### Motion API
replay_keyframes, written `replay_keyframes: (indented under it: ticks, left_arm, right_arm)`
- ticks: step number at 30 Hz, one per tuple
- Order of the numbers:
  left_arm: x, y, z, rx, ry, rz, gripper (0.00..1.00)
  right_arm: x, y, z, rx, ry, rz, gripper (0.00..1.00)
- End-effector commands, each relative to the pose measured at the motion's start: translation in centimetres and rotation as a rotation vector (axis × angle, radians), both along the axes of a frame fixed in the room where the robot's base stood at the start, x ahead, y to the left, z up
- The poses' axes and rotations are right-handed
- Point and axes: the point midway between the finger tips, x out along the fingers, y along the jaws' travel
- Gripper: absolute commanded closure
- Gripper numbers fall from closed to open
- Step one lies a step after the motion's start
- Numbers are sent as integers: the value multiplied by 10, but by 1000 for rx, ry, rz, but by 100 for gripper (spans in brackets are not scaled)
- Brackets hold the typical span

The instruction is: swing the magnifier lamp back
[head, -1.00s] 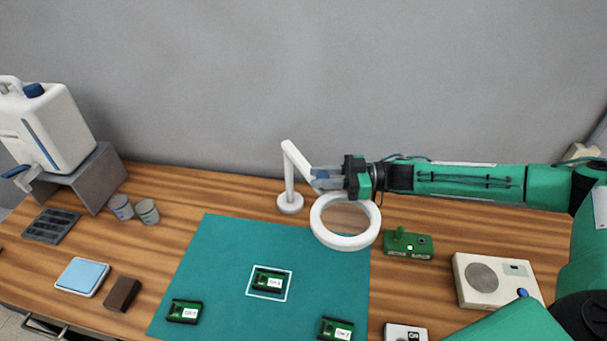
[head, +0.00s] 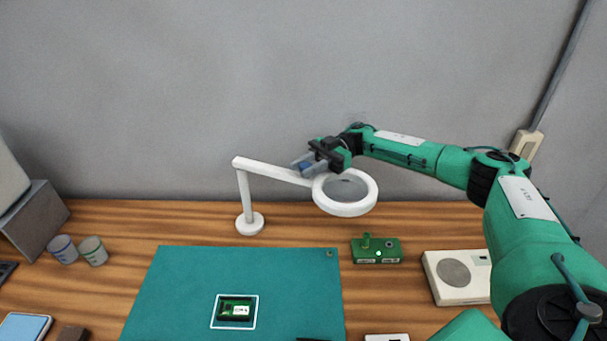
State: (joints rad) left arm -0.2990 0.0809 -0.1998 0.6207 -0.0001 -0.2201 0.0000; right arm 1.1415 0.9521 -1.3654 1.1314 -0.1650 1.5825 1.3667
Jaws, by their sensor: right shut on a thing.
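The white magnifier lamp (head: 273,170) stands on a round base behind the teal mat (head: 185,275). Its arm reaches to the right from the top of the post, and its ring lens (head: 346,191) hangs beyond the mat's back right corner, over bare wood and short of the wall. My right gripper (head: 304,165) is shut on the lamp arm close to the ring; its fingers partly hide the arm there. A green circuit board (head: 236,309) lies inside the white square on the mat. My left gripper is out of view.
A green box with a knob (head: 376,251) stands right of the mat, below the ring. A cream device with a round grille (head: 456,276) is farther right. Two cups (head: 93,251) stand at the left near a grey stand (head: 33,220).

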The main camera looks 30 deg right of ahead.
Motion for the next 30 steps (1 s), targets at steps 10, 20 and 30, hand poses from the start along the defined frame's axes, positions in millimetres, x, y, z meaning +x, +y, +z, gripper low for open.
replay_keyframes:
  ticks: [10,20,30]
  left_arm:
    - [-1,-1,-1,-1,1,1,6]
    - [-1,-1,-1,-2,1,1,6]
    - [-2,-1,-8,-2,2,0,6]
  right_arm:
    - [0,0,1,3,1,8,100]
    - [0,0,1,2,-1,7,51]
    - [0,-1,19,2,-5,7,51]
